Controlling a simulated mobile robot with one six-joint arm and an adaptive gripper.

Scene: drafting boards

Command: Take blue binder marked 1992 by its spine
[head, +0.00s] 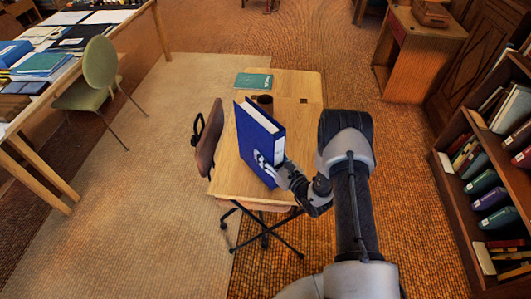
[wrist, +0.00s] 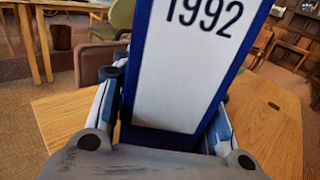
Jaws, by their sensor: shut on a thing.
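The blue binder (head: 258,138) stands upright on the small wooden table in the head view. Its white spine label (wrist: 182,60) marked 1992 faces the camera in the wrist view. My gripper (head: 272,172) is at the binder's near side, low down. In the wrist view my gripper (wrist: 170,125) has one finger on each side of the spine and is shut on it. The fingertips are partly hidden by the binder.
The wooden table (head: 298,95) also carries a green book (head: 253,81) and a dark brown cup (head: 265,101). A brown chair (head: 207,140) stands close at its left. A bookshelf (head: 446,163) is at the right.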

